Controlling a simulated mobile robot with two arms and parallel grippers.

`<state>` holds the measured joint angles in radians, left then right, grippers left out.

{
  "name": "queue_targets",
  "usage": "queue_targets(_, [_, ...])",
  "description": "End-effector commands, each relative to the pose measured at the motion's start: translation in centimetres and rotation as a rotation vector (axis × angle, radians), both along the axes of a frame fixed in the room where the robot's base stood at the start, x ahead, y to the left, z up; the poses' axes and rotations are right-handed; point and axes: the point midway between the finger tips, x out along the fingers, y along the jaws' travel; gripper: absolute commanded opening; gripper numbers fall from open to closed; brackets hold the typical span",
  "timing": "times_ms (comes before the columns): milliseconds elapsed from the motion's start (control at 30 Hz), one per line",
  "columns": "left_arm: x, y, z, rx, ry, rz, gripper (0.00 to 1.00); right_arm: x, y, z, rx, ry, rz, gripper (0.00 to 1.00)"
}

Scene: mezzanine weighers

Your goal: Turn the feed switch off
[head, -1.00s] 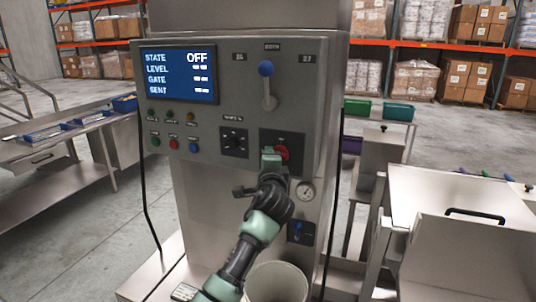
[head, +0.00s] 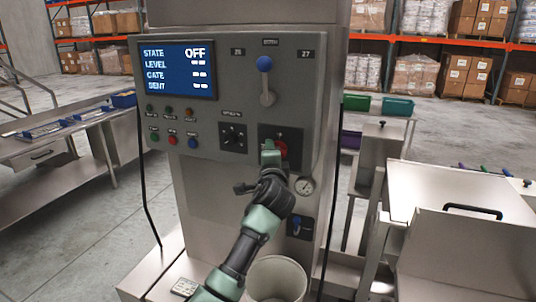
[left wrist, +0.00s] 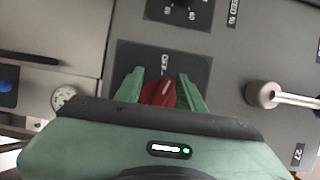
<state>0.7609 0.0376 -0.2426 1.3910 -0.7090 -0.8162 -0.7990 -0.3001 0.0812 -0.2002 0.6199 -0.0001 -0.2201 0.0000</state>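The feed switch is a red rotary knob (head: 282,150) on a dark square plate at the lower right of the machine's grey panel. In the left wrist view the red knob (left wrist: 160,93) has a pale pointer line tilted a little right of the plate's upright. My left gripper (head: 269,149) is at the knob. In the left wrist view its green fingers (left wrist: 162,90) stand apart, one on each side of the knob, and look open; contact is unclear. The panel screen (head: 178,70) reads STATE OFF. My right gripper is not in view.
A lever with a blue ball (head: 264,64) sits above the knob, and a black dial (head: 233,138) to its left. A gauge (head: 305,186) and a blue-handled valve (head: 297,226) are below right. A pale bucket (head: 276,281) stands under my arm.

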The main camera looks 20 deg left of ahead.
Motion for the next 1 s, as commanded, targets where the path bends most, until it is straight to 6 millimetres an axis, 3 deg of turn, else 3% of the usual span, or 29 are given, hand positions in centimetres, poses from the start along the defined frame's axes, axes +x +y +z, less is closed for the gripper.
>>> queue_targets(233, [-0.7,-0.3,-0.1,0.001,-0.003,-0.001,0.38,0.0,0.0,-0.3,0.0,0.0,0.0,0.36])
queue_targets(700, [-6.9,-2.7,0.0,0.0,-0.002,-0.003,0.38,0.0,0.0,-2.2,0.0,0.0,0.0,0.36])
queue_targets(1000, [-7.4,-2.9,0.1,0.0,-0.001,-0.002,0.38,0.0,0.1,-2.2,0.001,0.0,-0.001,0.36])
